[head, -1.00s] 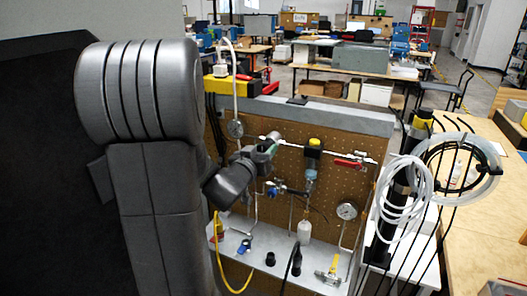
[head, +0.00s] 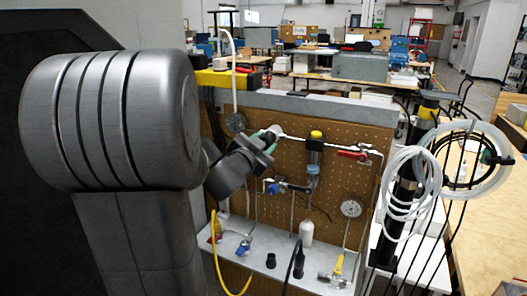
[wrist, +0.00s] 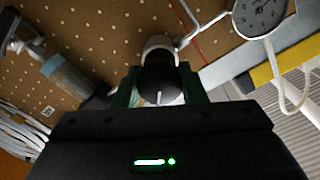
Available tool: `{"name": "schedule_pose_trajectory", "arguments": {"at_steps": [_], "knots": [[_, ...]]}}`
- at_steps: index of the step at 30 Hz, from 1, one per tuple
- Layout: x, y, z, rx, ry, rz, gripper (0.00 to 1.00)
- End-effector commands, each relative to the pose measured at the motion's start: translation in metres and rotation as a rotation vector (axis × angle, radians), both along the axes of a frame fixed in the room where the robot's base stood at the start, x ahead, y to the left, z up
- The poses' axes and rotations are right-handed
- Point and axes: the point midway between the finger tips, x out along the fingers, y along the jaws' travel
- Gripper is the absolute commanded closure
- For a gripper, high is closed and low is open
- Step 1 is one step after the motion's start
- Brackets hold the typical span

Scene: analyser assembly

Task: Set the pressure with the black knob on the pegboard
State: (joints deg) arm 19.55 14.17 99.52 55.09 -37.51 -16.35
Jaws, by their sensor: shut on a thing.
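The black knob (wrist: 160,80) sits in the middle of the wrist view, with a light mark on its face and a pale round body behind it. My gripper (wrist: 160,90) has its green fingers on either side of the knob and is shut on it. In the head view my gripper (head: 268,142) is up against the pegboard (head: 330,205), at the left end of the white pipe. It hides the knob there. A round gauge (head: 235,122) is just left of my gripper; a gauge also shows at the top right of the wrist view (wrist: 260,14), its reading too small to tell.
Right of my gripper are a filter unit with a yellow top (head: 315,140), a red-handled valve (head: 350,155) and a second gauge (head: 350,208). Fittings stand on the shelf (head: 265,265) below. A black post (head: 400,200) with coiled white tubing (head: 410,180) stands at the right.

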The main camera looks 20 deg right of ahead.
Motion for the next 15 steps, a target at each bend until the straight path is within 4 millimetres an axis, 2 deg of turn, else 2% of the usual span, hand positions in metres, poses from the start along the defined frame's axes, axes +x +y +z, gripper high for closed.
{"name": "schedule_pose_trajectory", "arguments": {"at_steps": [15], "knots": [[-0.0002,0.0,-0.0033,0.319,-0.373,0.0,0.85]]}}
